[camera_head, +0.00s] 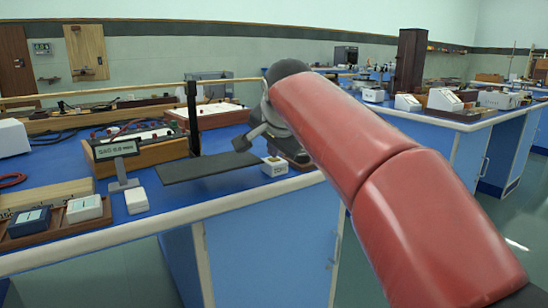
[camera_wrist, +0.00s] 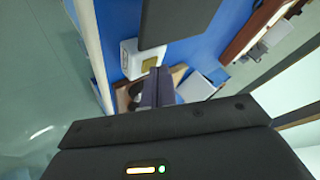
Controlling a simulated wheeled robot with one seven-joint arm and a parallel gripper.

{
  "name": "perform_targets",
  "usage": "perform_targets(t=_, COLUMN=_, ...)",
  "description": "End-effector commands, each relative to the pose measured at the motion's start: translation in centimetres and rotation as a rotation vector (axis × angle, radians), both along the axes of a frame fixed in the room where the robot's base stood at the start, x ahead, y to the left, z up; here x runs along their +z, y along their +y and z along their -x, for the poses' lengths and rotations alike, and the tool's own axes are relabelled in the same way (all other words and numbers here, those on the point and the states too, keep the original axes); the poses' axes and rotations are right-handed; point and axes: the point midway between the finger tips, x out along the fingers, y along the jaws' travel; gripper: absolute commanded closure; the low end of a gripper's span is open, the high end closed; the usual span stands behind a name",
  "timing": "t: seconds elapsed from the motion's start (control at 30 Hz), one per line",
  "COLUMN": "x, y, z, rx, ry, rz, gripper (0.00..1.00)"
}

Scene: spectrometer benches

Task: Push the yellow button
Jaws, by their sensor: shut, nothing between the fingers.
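A small white box (camera_head: 275,170) sits on the blue bench near its front edge, to the right of a dark flat plate. The box also shows in the wrist view (camera_wrist: 129,60), with a dull yellow square button (camera_wrist: 149,64) on its top. My gripper (camera_wrist: 159,71) is shut and empty. Its fingertips overlap the edge of the button in the wrist view; I cannot tell whether they touch it. In the head view my red arm reaches over the bench, with its dark wrist just above and behind the box.
A small sign (camera_head: 116,150), a white block (camera_head: 136,200) and a wooden tray (camera_head: 60,224) stand further left. Open floor lies right of the bench.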

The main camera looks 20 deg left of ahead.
Motion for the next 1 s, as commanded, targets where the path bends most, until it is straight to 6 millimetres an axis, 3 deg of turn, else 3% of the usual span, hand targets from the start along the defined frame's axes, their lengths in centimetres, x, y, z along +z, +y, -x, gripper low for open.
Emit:
perform_targets(t=0.37, x=1.7, y=0.1, z=0.0, rx=0.001, ry=0.001, rz=0.001, gripper=1.00)
perform_targets(t=0.77, x=1.9, y=0.0, z=0.0, rx=0.001, ry=0.001, rz=0.000, gripper=1.00)
perform_targets(t=1.0, x=4.1, y=0.0, z=0.0, rx=0.000, ry=0.000, rz=0.000, gripper=1.00)
